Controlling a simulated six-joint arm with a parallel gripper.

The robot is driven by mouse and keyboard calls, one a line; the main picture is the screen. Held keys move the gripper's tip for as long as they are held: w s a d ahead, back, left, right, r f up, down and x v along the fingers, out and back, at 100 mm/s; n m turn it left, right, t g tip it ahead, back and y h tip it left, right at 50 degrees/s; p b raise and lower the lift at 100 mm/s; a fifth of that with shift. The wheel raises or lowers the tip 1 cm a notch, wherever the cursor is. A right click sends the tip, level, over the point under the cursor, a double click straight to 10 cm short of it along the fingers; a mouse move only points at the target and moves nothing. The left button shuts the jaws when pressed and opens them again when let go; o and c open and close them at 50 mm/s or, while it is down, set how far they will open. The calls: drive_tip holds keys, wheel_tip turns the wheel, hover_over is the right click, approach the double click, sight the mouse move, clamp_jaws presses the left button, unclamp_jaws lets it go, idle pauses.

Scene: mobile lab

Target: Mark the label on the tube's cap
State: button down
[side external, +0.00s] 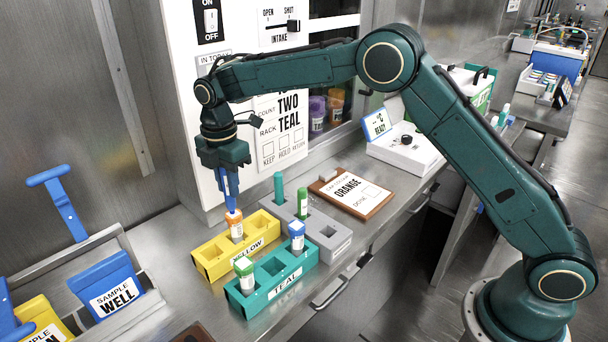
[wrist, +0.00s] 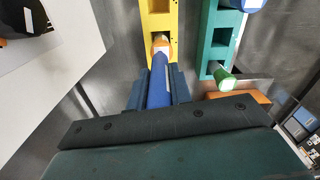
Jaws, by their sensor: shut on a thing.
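My gripper (side external: 226,176) points down over the yellow rack (side external: 211,264), shut on a blue pen-like marker (side external: 230,194). In the wrist view the marker (wrist: 160,88) lies between my two fingers and reaches toward an orange-capped tube (wrist: 161,41). That tube (side external: 236,230) stands upright in the yellow rack, right under the marker's lower end. The marker's end is at the orange cap; I cannot tell whether they touch. The label on the cap is not readable. A green-capped tube (side external: 244,272) and a blue-capped tube (side external: 297,237) stand in the teal rack (side external: 262,301).
A grey rack (side external: 333,239) with green tubes stands behind the teal rack. A clipboard reading ORANGE (side external: 350,192) lies to its right. Blue (side external: 106,286) and yellow (side external: 42,315) sample holders stand at left. A white panel (side external: 212,180) rises close behind my gripper.

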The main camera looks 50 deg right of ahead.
drive_tip(key=shift+s, duration=0.65)
drive_tip(key=shift+w, duration=1.15)
drive_tip(key=shift+s, duration=1.25)
drive_tip(key=shift+w, duration=1.25)
drive_tip(key=shift+s, duration=1.2)
wheel_tip(320, 180, up, 8)
